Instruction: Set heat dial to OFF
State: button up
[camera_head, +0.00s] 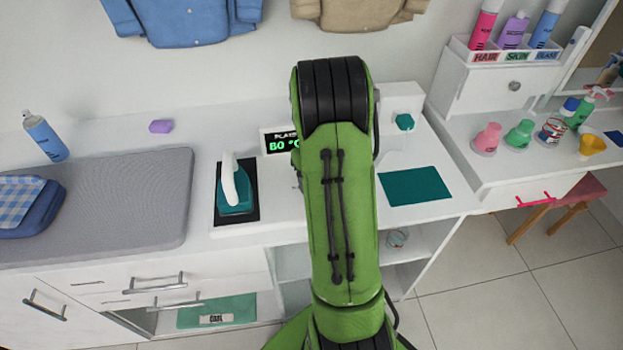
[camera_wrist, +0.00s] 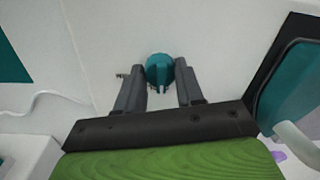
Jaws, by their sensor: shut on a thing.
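The heat dial is a round teal knob (camera_wrist: 160,70) on a white surface in the wrist view. My gripper (camera_wrist: 158,67) is shut on it, with one dark finger on each side. A small mark left of the knob is too small to read. In the head view my green arm hides the dial and the gripper. A display (camera_head: 281,143) left of the arm reads 80 °C in green, and the arm partly covers it. The teal iron (camera_head: 236,190) with a white handle stands on a dark plate left of the arm; its side also shows in the wrist view (camera_wrist: 292,95).
A grey padded board (camera_head: 110,205) lies to the left, with folded blue cloth (camera_head: 30,205) on it. A teal mat (camera_head: 414,186) lies right of the arm. A white block with a teal part (camera_head: 404,122) stands behind it. Several bottles and cups fill the right counter.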

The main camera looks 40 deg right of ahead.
jog(key=n, duration=1.3)
jog(key=shift+w+g, duration=0.15)
jog(key=shift+g, duration=0.15)
jog(key=shift+n, duration=0.3)
jog(key=o, duration=1)
jog(key=shift+o, duration=0.2)
notch_tip(320, 180, up, 16)
jog(key=p, duration=0.4)
jog(key=shift+w+d+p, duration=0.3)
jog(key=shift+d+p, duration=0.05)
jog(key=shift+f, duration=0.15)
